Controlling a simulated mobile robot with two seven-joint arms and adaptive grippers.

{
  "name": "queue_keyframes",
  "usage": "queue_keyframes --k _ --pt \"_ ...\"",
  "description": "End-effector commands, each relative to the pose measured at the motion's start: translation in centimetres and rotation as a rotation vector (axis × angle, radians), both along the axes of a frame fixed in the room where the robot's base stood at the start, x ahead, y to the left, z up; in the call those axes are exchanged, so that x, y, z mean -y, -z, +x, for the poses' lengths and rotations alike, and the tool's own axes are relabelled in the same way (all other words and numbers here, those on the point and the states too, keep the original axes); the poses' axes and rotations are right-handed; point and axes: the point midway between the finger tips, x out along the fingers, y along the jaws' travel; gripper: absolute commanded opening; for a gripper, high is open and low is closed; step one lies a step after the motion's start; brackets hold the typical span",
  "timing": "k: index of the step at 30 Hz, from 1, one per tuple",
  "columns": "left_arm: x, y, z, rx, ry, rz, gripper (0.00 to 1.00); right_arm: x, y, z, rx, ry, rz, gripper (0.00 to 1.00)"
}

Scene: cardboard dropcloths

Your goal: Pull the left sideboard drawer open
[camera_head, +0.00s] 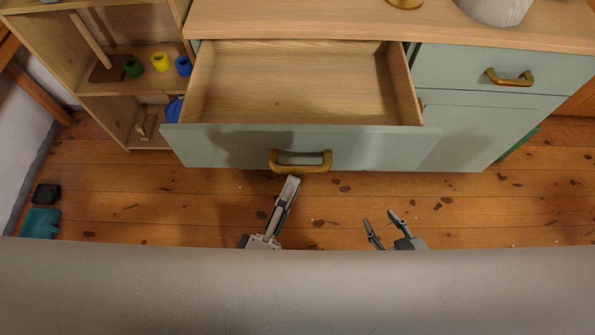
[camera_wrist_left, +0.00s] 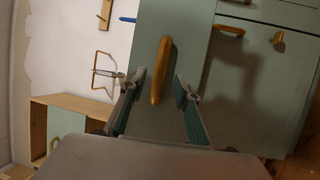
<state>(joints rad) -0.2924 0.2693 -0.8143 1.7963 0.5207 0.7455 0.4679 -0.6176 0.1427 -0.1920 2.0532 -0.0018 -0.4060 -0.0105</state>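The left sideboard drawer (camera_head: 300,85) is pulled well out in the head view, its empty wooden inside showing. Its green front carries a brass handle (camera_head: 300,168), which also appears as an upright brass bar in the left wrist view (camera_wrist_left: 160,75). My left gripper (camera_head: 291,181) is just in front of the handle. In the left wrist view its two fingers (camera_wrist_left: 159,77) are spread apart on either side of the bar, with gaps visible, not clamped on it. My right gripper (camera_head: 379,216) is open and empty, lower right of the drawer front.
The right drawer with its brass handle (camera_head: 510,78) is shut. An open wooden shelf (camera_head: 120,85) with small coloured pots stands left of the sideboard. A teal object (camera_head: 40,223) and a black one (camera_head: 46,194) lie on the floor at left. The floor before the drawer is clear.

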Motion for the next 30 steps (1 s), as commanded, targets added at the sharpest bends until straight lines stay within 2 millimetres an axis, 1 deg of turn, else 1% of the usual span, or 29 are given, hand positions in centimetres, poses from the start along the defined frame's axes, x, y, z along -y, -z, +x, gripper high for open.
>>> queue_keyframes --k 1,6,12,17,30 --pt "-0.4 0.3 -1.1 -0.002 0.002 0.004 0.32 0.0 0.0 0.0 -0.001 0.0 0.0 0.4" --pt "-1.6 0.8 -3.8 -0.002 0.002 0.001 0.32 0.0 0.0 0.0 -0.001 0.0 0.0 0.4" --pt "-2.4 1.1 -5.5 -0.001 0.0 0.001 0.32 0.0 0.0 0.0 -0.001 0.002 0.0 0.4" --pt "-2.5 1.1 -5.9 0.001 0.0 0.0 0.32 0.0 0.0 0.0 -0.001 0.001 -0.001 0.4" --pt "-2.5 1.1 -5.8 0.001 0.0 0.0 0.32 0.0 0.1 0.0 -0.001 0.001 -0.001 0.4"
